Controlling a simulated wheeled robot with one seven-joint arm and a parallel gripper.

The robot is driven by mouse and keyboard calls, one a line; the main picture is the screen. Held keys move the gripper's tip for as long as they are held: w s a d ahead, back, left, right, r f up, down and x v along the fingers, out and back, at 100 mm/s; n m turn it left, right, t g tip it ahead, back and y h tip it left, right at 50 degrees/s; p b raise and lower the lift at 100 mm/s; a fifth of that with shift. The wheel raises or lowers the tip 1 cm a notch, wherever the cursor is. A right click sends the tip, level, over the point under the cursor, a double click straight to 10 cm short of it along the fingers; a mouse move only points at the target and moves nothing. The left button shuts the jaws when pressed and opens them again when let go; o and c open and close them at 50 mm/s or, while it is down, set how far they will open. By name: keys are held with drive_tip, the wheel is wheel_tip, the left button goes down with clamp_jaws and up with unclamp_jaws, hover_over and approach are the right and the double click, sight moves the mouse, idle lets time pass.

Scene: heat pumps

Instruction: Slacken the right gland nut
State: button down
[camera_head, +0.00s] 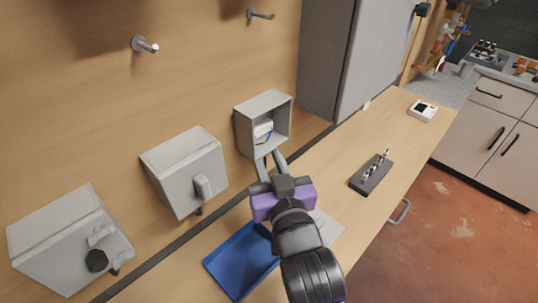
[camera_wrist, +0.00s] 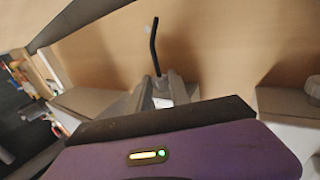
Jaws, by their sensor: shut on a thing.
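The open grey box (camera_head: 241,133) on the wooden wall is the rightmost of a row of boxes. A white part (camera_head: 262,129) and a blue wire show inside it. My gripper (camera_head: 268,158) is at the underside of this box, its two fingers close together. The right gland nut is hidden between the fingers, and its turn cannot be seen. In the wrist view the fingers (camera_wrist: 162,88) close around a small pale part, and a thin black cable (camera_wrist: 154,46) sticks out beyond them.
Two closed grey boxes, the middle one (camera_head: 181,160) and the left one (camera_head: 62,240), hang left of my gripper. A blue tray (camera_head: 236,263) lies on the bench below. A dark rack (camera_head: 367,181) and a white device (camera_head: 422,111) lie to the right. A tall grey cabinet (camera_head: 367,45) stands beyond the open box.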

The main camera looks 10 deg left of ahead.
drive_tip(key=h+b, duration=0.1)
drive_tip(key=m+h+b, duration=0.1)
drive_tip(key=m+t+h+b, duration=0.1)
drive_tip(key=b, duration=0.1)
drive_tip(key=shift+a+f, duration=0.25)
drive_tip(key=shift+r, duration=0.1)
drive_tip(key=c, duration=1.2)
unclamp_jaws()
drive_tip(key=shift+r, duration=0.1)
drive_tip(key=shift+s+r, duration=0.1)
drive_tip(key=shift+r, duration=0.05)
drive_tip(key=shift+r+n+y+p, duration=0.2)
drive_tip(key=shift+n+y+p, duration=0.1)
drive_tip(key=shift+p, duration=0.85)
